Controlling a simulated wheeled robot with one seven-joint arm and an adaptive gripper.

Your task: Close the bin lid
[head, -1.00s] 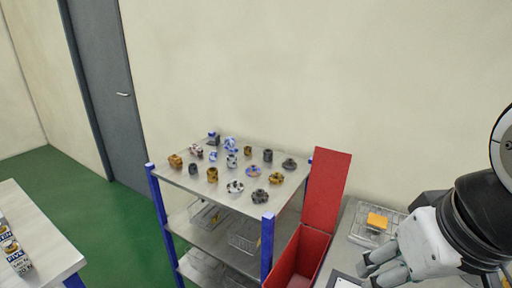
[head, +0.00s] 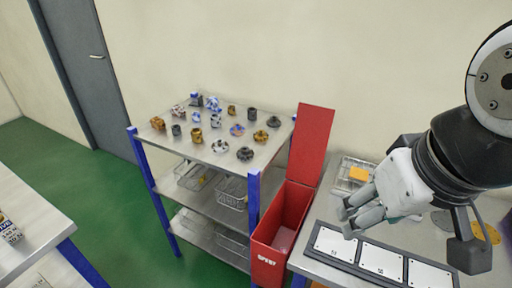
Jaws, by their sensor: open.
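The red bin (head: 270,258) stands between the metal shelf and the worktable, with white lettering on its front. Its red lid (head: 313,135) stands raised, nearly upright, at the back of the bin. The bin's mouth is uncovered and part of its inside shows. My gripper (head: 346,219) is open and empty, to the right of the bin and lid, above the worktable. It is apart from the lid.
A metal shelf with blue posts (head: 252,200) holds several machined parts on top, left of the bin. The worktable (head: 325,270) at right bears white plates (head: 382,260) and a wire basket with an orange block (head: 358,174). Another table (head: 35,235) stands at left.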

